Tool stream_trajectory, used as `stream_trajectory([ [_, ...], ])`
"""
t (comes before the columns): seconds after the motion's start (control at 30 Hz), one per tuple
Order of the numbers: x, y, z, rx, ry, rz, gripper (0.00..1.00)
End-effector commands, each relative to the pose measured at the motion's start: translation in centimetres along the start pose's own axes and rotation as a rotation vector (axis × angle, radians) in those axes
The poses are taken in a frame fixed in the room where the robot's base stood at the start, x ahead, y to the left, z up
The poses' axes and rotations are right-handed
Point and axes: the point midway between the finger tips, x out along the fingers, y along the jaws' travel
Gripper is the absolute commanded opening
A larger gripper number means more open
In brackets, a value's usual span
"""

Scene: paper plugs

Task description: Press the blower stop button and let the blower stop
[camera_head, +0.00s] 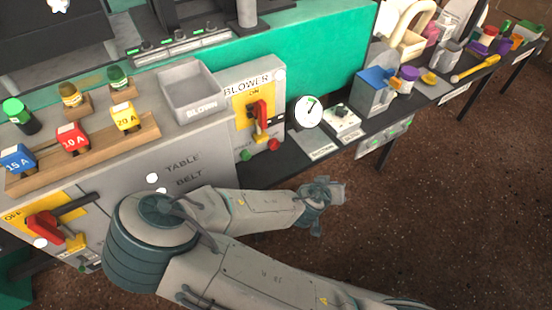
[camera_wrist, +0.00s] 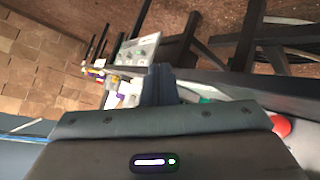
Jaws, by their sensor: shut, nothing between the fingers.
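The blower panel (camera_head: 272,92) is a grey box with a yellow plate marked ON and a red lever (camera_head: 262,112). Below the plate are a green button (camera_head: 245,155) and a red button (camera_head: 274,144). My gripper (camera_head: 328,190) is to the right of and below the red button in the head view, apart from it. In the wrist view its fingers (camera_wrist: 159,84) are shut together and empty. A red round thing (camera_wrist: 281,126), which looks like the red button, shows at the right edge there, partly hidden by my gripper's body.
A dark bench holds a round white dial (camera_head: 308,111), a white switch box (camera_head: 342,119) and a blue-topped box (camera_head: 376,90) right of the panel. A grey bin marked BLOWN (camera_head: 193,92) sits left of it. Brown floor (camera_head: 450,190) is clear at the right.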

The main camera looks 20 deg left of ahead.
Motion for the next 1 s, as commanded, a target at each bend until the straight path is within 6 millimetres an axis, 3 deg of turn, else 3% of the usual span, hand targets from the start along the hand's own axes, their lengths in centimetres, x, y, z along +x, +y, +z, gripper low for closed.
stream_trajectory([
  [0.03, 0.8, -1.9, 0.3, -0.037, 0.083, -0.014, 0.0],
  [0.2, -0.1, -6.3, -1.6, -0.108, 0.313, -0.086, 0.0],
  [0.37, -1.5, -9.0, -2.8, -0.145, 0.443, -0.145, 0.0],
  [0.6, -2.4, -10.0, -3.4, -0.158, 0.49, -0.17, 0.0],
  [1.0, -2.1, -10.6, -3.9, -0.159, 0.488, -0.17, 0.0],
])
